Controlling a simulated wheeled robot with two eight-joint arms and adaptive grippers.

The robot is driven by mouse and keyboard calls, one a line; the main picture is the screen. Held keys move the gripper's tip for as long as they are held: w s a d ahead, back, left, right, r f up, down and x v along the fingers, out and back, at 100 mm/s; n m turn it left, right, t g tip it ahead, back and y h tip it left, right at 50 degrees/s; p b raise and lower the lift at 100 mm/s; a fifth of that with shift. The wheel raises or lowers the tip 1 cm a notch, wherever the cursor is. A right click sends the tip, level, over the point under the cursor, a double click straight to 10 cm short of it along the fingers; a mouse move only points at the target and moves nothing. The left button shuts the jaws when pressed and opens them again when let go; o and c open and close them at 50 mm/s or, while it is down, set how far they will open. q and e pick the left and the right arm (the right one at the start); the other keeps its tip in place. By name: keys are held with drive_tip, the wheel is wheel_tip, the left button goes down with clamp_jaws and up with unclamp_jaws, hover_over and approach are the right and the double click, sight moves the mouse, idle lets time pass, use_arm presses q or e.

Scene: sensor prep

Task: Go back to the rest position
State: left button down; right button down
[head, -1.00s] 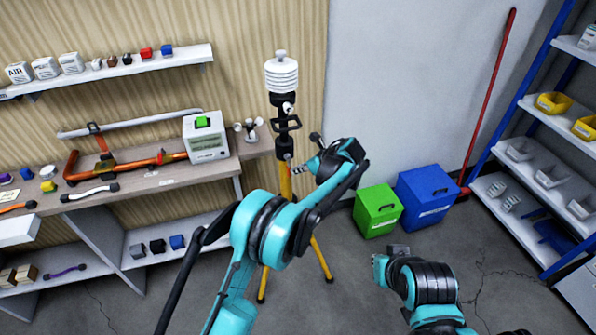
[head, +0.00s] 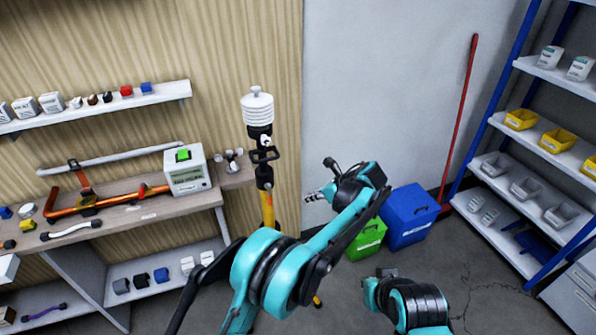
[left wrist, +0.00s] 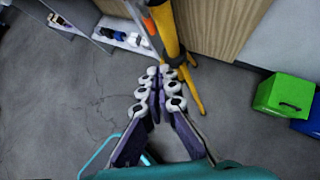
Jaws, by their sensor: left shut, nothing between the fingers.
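My left gripper (head: 314,196) is in the middle of the head view, pointing left, a little to the right of the tripod. In the left wrist view my left gripper (left wrist: 160,90) has its fingers together with nothing between them. A white finned sensor (head: 257,108) sits upright on top of the yellow-legged tripod (head: 267,205). The tripod's yellow legs (left wrist: 166,30) show beyond the fingertips in the left wrist view, apart from them. My right arm shows at the bottom right of the head view; its fingers cannot be made out.
A workbench (head: 130,217) with tools and a white device (head: 187,170) stands at left, under a wall shelf (head: 160,95). A green box (head: 367,240) and a blue box (head: 407,217) stand behind my left arm. A blue-framed rack (head: 490,125) with bins is at right.

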use_arm(q)
drive_tip(key=s+a+r+n+h, duration=0.2)
drive_tip(key=s+a+r+n, duration=0.35)
drive_tip(key=a, duration=0.35)
drive_tip(key=s+a+r+n+h, duration=0.2)
drive_tip(key=s+a+r+n, duration=0.35)
drive_tip(key=s+a, duration=0.2)
drive_tip(key=s+a+f+n+t+h, duration=0.1)
drive_tip(key=s+a+f+n, duration=0.1)
drive_tip(key=s+a+n, duration=0.2)
drive_tip(key=s+a+f+n+t+h, duration=0.1)
drive_tip(key=s+a+f+n+h, duration=0.1)
drive_tip(key=s+n, duration=0.9)
drive_tip(key=s+a+f, duration=0.1)
drive_tip(key=s+a, duration=0.1)
drive_tip(key=s, duration=0.2)
drive_tip(key=shift+s+f+h, duration=0.3)
drive_tip(key=shift+s, duration=0.1)
